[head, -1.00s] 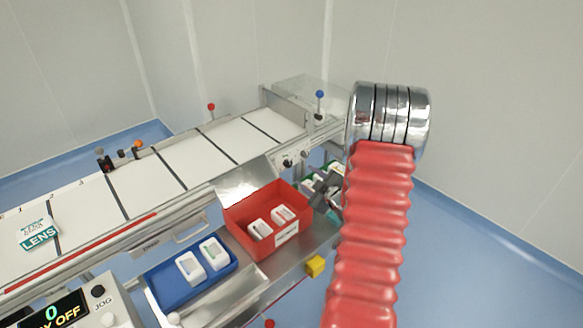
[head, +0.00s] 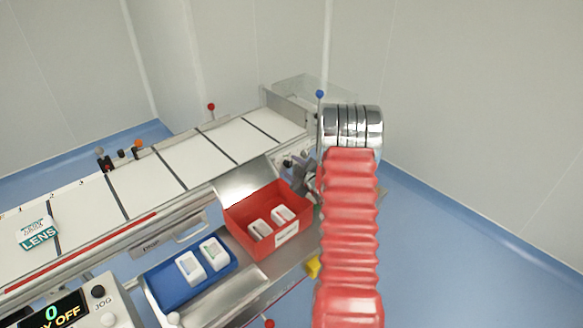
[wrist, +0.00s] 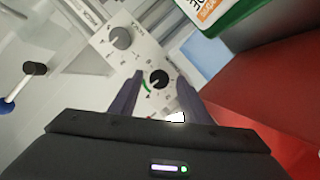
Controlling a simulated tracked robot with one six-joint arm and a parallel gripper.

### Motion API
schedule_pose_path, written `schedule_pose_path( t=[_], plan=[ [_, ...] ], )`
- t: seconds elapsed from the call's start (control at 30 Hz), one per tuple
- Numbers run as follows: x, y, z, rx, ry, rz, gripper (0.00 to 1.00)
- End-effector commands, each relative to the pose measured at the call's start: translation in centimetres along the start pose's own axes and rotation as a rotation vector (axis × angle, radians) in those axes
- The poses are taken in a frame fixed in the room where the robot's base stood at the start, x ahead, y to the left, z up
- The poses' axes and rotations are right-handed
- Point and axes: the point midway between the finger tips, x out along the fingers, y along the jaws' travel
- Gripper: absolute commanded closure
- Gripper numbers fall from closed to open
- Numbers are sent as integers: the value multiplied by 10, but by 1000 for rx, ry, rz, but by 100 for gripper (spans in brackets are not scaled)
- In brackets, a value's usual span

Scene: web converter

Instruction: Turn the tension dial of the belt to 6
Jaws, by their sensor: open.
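Two dials sit on a light panel on the side of the belt (head: 172,160). In the wrist view, a black dial (wrist: 159,78) with a green arc beside it lies between my fingertips, and a grey dial (wrist: 121,37) lies farther up and left. Their labels and pointer settings are too small to read, so I cannot tell which one is the tension dial. My gripper (wrist: 160,84) is open, its two dark fingers on either side of the black dial; contact cannot be made out. In the head view, my gripper (head: 307,177) is partly hidden behind my red arm.
A red bin (head: 250,223) with white parts stands below the panel, close to my gripper's right in the wrist view (wrist: 262,95). A green box (wrist: 245,20) is also near there. A blue tray (head: 160,288) and a blue-knobbed lever (head: 320,95) are nearby.

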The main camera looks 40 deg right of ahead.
Motion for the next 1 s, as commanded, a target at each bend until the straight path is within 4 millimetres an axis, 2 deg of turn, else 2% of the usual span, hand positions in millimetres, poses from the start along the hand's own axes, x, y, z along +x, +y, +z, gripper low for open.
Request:
schedule_pose_path(
  t=[0.3, 0.87, 1.0],
  plan=[
    [2, 1, 0, 0, 0, 1, 58],
    [1, 0, 0, 0, 0, 0, 97],
    [1, 0, 0, 2, 0, -1, 98]
  ],
)
